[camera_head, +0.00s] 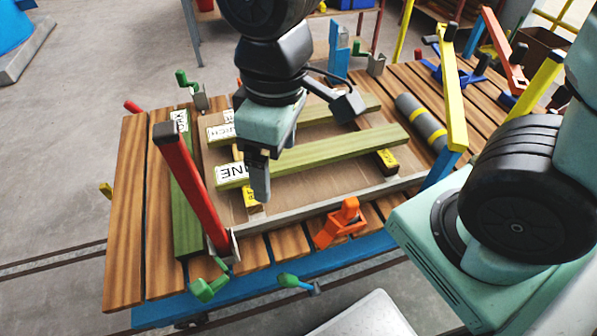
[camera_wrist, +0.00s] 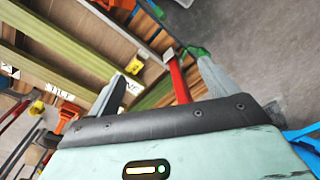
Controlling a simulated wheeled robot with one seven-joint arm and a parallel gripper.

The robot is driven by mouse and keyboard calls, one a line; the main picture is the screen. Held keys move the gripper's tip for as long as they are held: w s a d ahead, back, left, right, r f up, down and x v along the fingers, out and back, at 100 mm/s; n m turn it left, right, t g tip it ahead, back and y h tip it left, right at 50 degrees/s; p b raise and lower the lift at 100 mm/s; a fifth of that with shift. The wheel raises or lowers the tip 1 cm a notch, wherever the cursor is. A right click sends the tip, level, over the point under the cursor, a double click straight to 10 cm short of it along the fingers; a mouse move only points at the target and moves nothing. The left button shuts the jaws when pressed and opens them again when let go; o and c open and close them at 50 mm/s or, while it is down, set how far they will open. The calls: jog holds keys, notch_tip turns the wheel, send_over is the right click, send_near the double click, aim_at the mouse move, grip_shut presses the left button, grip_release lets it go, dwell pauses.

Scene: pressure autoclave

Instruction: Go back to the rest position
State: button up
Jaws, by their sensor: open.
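My gripper (camera_head: 261,188) hangs down over the left part of the slatted wooden table (camera_head: 124,225). It appears in front of the labelled end of a green plank (camera_head: 330,150) in the head view; whether it touches the plank cannot be told. In the wrist view my gripper (camera_wrist: 168,66) has its two fingers spread wide, with nothing held between them. A red lever (camera_wrist: 177,80) shows in the gap between the fingers, beyond them. The fingers overlap in the head view, and my arm hides part of the planks behind.
The red lever (camera_head: 190,185) rises left of my gripper. An orange clamp (camera_head: 340,222) and green clamps (camera_head: 208,288) line the front edge. Open floor (camera_head: 60,190) lies left.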

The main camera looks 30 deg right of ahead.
jog(key=shift+m, duration=0.6)
jog(key=s, duration=0.2)
jog(key=s+d, duration=0.1)
jog(key=s, duration=0.1)
jog(key=shift+s+f, duration=0.1)
jog(key=shift+s, duration=0.25)
jog(key=shift+a, duration=0.1)
